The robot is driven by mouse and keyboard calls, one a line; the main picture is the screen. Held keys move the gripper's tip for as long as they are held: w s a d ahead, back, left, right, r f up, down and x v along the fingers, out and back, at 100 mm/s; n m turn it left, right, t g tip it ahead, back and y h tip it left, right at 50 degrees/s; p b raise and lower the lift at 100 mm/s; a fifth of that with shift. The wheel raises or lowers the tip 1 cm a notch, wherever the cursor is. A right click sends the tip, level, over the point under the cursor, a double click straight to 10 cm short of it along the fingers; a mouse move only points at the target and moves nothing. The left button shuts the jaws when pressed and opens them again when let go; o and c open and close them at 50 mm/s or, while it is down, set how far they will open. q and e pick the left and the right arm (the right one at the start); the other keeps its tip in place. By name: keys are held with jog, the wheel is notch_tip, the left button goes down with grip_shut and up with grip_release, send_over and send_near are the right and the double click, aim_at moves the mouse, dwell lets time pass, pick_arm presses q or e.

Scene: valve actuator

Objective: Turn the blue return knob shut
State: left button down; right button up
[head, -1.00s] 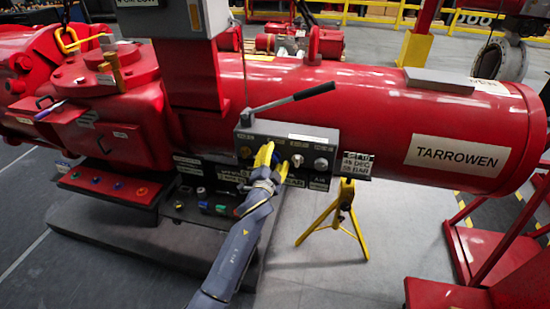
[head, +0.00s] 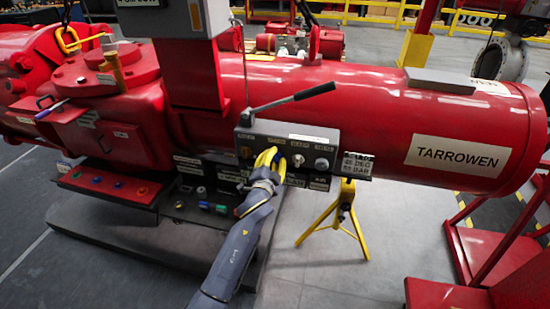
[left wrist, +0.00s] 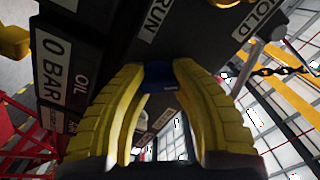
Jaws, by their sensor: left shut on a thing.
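The blue return knob (left wrist: 158,77) sits between the yellow fingertips of my left gripper (left wrist: 160,70) in the left wrist view. The fingers are shut on it from both sides. In the head view my left gripper (head: 269,158) reaches up from below to the front of the grey control panel (head: 318,135). The knob is mostly hidden behind the fingers there. My right gripper is not in view.
A silver knob (head: 321,164) and another small knob (head: 298,160) stand just right of my fingers. A lever with a black handle (head: 314,91) rises above the panel. A yellow stand (head: 343,210) is below the large red cylinder (head: 370,110).

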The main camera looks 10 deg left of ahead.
pick_arm(q)
jog(key=shift+d+r+m, duration=0.25)
jog(key=shift+m, duration=0.15)
jog(key=m, duration=0.3)
jog(key=shift+d+m, duration=0.15)
jog(key=shift+m, duration=1.15)
jog(key=c, duration=1.2)
grip_release()
jog(key=shift+d+f, duration=0.1)
jog(key=shift+d, duration=0.1)
jog(key=o, duration=0.3)
jog(key=shift+a+f, duration=0.1)
jog(key=shift+a, duration=0.15)
jog(key=shift+s+a, duration=0.1)
